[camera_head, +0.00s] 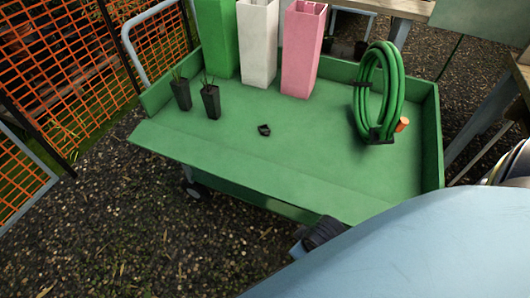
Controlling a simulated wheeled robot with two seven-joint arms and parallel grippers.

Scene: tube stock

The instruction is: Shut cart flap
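A green cart (432,150) stands in front of me, its tray holding several things. The cart's flap (250,168) is the long panel along the near side. It leans outward from the tray, nearly flat, so that side is open. The other visible tray sides stand upright. A large pale blue part of my own body (420,255) covers the lower right and hides the ground below the flap's right end. A dark part beside it looks like an arm joint. I see no gripper fingers; neither gripper shows.
Green (217,40), white (257,45) and pink (301,50) tall containers stand at the tray's back. Two black pots (211,102), a small dark piece (264,130) and a green hose coil (364,100) are inside. Orange fencing (55,75) is left; gravel lies in front.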

